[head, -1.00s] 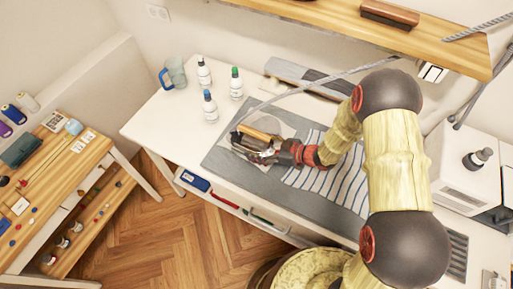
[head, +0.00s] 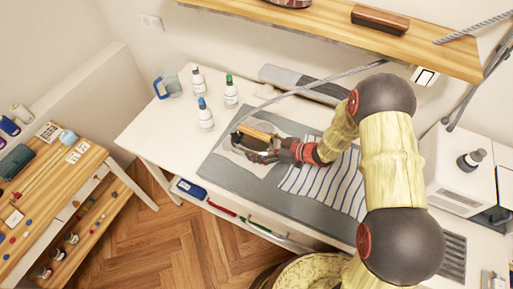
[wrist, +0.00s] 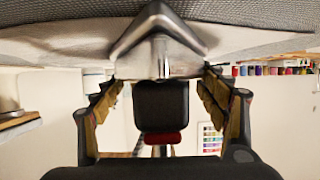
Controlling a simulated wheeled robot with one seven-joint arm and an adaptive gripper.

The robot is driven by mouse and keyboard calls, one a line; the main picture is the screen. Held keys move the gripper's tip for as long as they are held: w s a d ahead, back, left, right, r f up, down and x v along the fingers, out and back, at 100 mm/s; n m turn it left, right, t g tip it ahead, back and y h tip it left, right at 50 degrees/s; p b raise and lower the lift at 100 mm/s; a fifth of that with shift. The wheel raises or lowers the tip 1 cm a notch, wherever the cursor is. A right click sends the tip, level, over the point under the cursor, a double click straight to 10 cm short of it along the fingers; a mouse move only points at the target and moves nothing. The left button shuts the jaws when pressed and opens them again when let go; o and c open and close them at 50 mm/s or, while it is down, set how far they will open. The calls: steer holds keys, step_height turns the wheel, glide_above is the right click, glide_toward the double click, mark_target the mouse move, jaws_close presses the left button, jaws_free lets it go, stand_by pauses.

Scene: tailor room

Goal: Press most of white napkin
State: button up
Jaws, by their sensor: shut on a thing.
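The white napkin (head: 246,166) lies flat on the grey mat on the table, partly covered in the head view. My gripper (head: 268,148) is shut on an iron with a wooden handle (head: 257,133), which is over the napkin. Whether the sole touches the cloth cannot be told in the head view. In the wrist view, the iron's metal body (wrist: 158,50) is between the fingers of my gripper (wrist: 163,85), right against the pale cloth (wrist: 60,46).
The grey mat (head: 222,176) also bears a striped cloth (head: 318,183) right of the napkin. A grey cord (head: 330,78) arches over the table. A wooden shelf (head: 330,30) hangs above.

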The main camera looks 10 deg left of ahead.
steer(key=shift+w+d+r, duration=0.1)
steer(key=shift+w+d, duration=0.1)
steer(key=shift+w, duration=0.4)
steer(key=shift+w+d+r, duration=0.1)
steer(key=shift+w+d, duration=0.1)
steer(key=shift+w, duration=0.35)
steer(key=shift+w, duration=0.1)
steer(key=shift+w+d, duration=0.55)
steer(key=shift+w, duration=0.95)
steer(key=shift+w+d, duration=0.55)
steer(key=shift+w, duration=0.95)
steer(key=shift+w+d, duration=0.55)
steer(key=shift+w, duration=0.95)
steer(key=shift+a, duration=0.1)
steer(key=shift+w+a+b, duration=0.1)
steer(key=shift+w+a, duration=0.35)
steer(key=shift+a, duration=0.8)
steer(key=shift+w+a+b, duration=0.15)
steer(key=shift+w+a, duration=0.35)
steer(key=shift+a, duration=0.8)
steer(key=shift+w+a+b, duration=0.1)
steer(key=shift+w+a, duration=0.35)
steer(key=shift+a, duration=0.8)
